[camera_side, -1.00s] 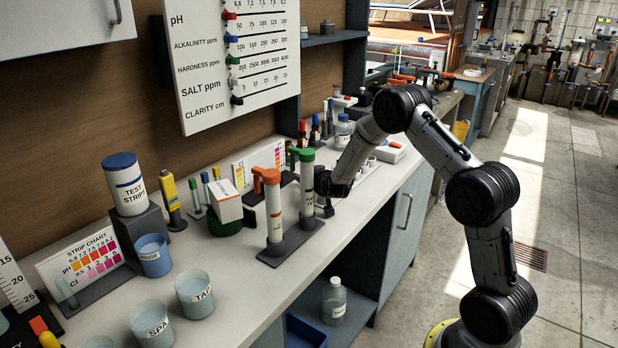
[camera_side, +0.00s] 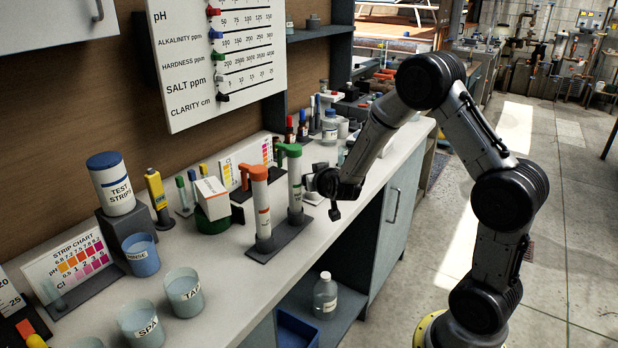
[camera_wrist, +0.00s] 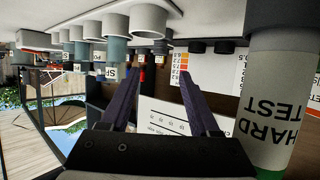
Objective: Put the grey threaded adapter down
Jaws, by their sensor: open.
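My gripper (camera_side: 326,190) is over the counter's front edge, just right of the green-topped tube (camera_side: 294,185) in the side view. In the wrist view its two dark fingers (camera_wrist: 160,82) stand apart with nothing between them. That view looks upside down. A grey cylinder (camera_wrist: 149,20) and smaller grey and white cylinders (camera_wrist: 88,30) stand in a row beyond the fingertips. No thread can be made out, so I cannot tell which is the grey threaded adapter. In the side view my arm hides part of the counter behind the gripper.
The HARD TEST tube (camera_wrist: 283,100) is close beside my gripper in the wrist view. Labelled cups (camera_side: 184,296) and a test strips jar (camera_side: 113,185) are at left. The floor at right is clear.

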